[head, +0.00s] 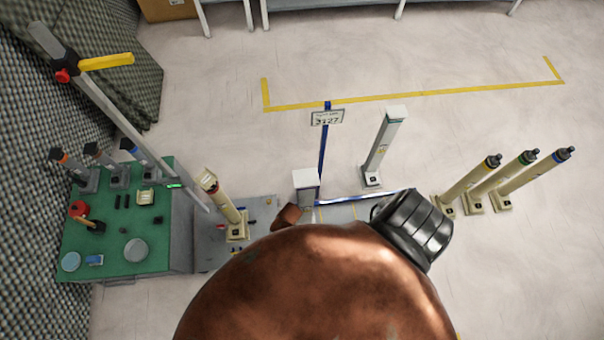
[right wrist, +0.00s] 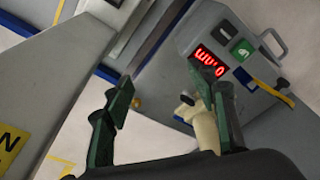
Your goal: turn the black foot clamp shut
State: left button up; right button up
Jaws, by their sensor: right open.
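I cannot pick out the black foot clamp for certain in either view. In the head view a cream column (head: 224,203) stands tilted in the picture on a grey platform (head: 209,250), with its square foot on it. The near part of the platform is hidden by a large rounded brown form close to the camera. In the right wrist view my right gripper (right wrist: 160,85) is open, with its two dark green fingers apart. A small cream piece with a dark tip (right wrist: 204,127) shows beside the right-hand finger, partly covered by it. My left gripper is not in view.
A grey box with a red display (right wrist: 209,62) and a handle (right wrist: 273,44) stands beyond the fingers. A green-topped bench (head: 150,248) with small parts lies left. Several cream columns (head: 515,178) stand at right. Floor (head: 450,130) inside the yellow line is mostly clear.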

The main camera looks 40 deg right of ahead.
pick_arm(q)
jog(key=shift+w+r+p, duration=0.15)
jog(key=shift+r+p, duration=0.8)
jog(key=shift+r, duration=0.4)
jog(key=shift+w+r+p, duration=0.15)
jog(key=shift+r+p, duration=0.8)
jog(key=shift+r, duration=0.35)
pick_arm(e)
jog(key=s+d+r+m, duration=0.1)
jog(key=s+d, duration=0.1)
jog(key=s, duration=0.4)
jog(key=shift+s+d+r, duration=0.2)
jog(key=shift+d+r, duration=0.2)
